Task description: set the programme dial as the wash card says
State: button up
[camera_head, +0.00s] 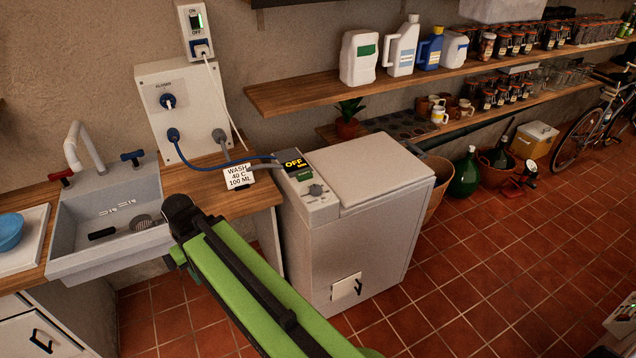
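The wash card (238,176) stands on the wooden counter and reads "WASH 40 C 100 ML". The white top-loading washing machine (365,235) stands right of the counter with its lid closed. The grey programme dial (315,190) sits on its control panel, below a small display (293,163) reading "OFF" with smaller text I cannot read. The dial's pointer setting is too small to tell. My green and black arm reaches up from the bottom, and its dark end, my gripper (180,215), is over the counter's front edge, left of the machine and apart from the dial. Its fingers cannot be made out.
A sink (75,255) with a tap is at the left, beside a blue bowl (10,232). A wall panel (165,95) has hoses and a valve; a switch box (195,30) hangs above. Shelves hold bottles and jars.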

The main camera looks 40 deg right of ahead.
aim_at(315, 189)
jog(key=i, duration=0.9)
jog(key=u, duration=0.05)
